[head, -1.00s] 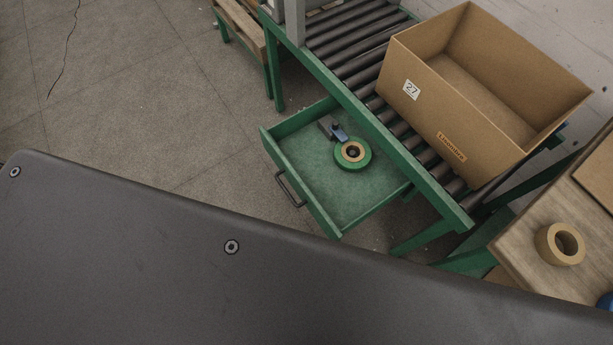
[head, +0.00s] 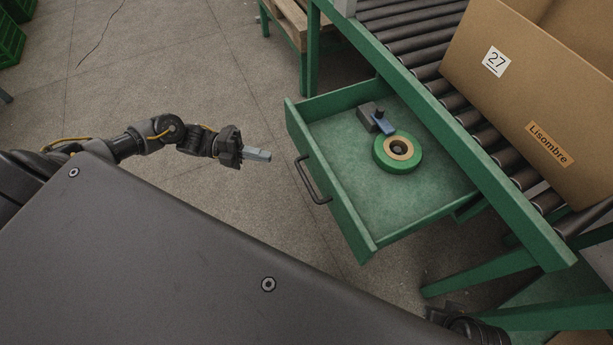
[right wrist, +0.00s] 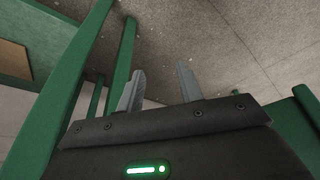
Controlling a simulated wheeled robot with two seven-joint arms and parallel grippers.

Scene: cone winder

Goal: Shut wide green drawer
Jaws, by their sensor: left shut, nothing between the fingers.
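The wide green drawer (head: 342,212) is pulled out from the green frame of the roller conveyor. Its front panel carries a dark bar handle (head: 309,181). Inside the drawer lie a green tape roll (head: 414,158) and a dark and blue tool (head: 376,120). My left gripper (head: 268,155) is shut and empty, left of the drawer front and apart from the handle. My right gripper (right wrist: 160,88) is open in the right wrist view, its fingers apart with nothing between them, near green frame bars.
A cardboard box (head: 492,105) stands on the conveyor rollers (head: 418,50). A wooden pallet (head: 288,18) is behind at the top. Green crates (head: 12,38) are at the far left. The floor left of the drawer front is clear.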

